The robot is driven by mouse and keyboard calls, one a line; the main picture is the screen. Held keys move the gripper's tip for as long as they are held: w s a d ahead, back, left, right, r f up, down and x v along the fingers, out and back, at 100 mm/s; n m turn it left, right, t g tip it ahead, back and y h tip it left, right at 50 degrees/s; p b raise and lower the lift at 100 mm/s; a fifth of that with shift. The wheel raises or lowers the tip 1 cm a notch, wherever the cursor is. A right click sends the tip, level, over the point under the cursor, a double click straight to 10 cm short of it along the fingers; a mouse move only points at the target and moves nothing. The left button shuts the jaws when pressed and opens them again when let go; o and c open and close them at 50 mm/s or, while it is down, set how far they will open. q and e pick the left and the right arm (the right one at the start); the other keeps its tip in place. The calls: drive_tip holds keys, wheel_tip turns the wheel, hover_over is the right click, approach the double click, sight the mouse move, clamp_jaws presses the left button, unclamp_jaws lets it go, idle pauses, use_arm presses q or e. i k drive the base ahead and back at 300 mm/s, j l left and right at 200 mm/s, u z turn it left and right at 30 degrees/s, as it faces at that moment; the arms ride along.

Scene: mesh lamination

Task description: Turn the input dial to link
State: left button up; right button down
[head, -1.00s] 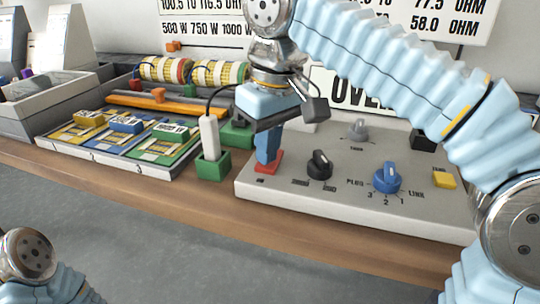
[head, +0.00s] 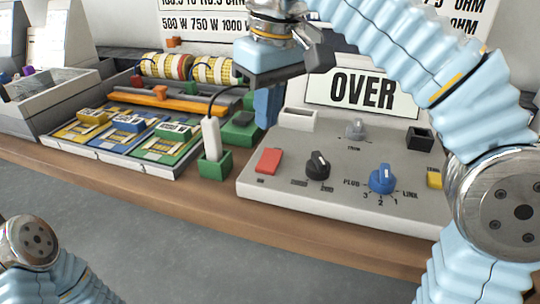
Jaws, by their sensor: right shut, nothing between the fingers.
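The blue input dial (head: 382,180) sits on the grey control panel (head: 330,192), with PLUG printed to its left, LINK to its right and 3, 2, 1 below. Its pointer setting is too small to tell for sure. My right gripper (head: 268,122) points down with its blue fingers shut and empty. It hangs above and behind the red rocker switch (head: 268,161), apart from it, to the left of the dial. Only a joint of my left arm shows at the lower left; my left gripper is out of view.
A black knob (head: 317,166) stands between the red switch and the dial. A grey knob (head: 355,130) and a yellow button (head: 434,180) are also on the panel. A white tool stands in a green holder (head: 215,168) just left. An OVER sign (head: 362,92) stands behind.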

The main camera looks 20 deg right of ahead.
sight(381, 181)
drive_tip(key=k, duration=1)
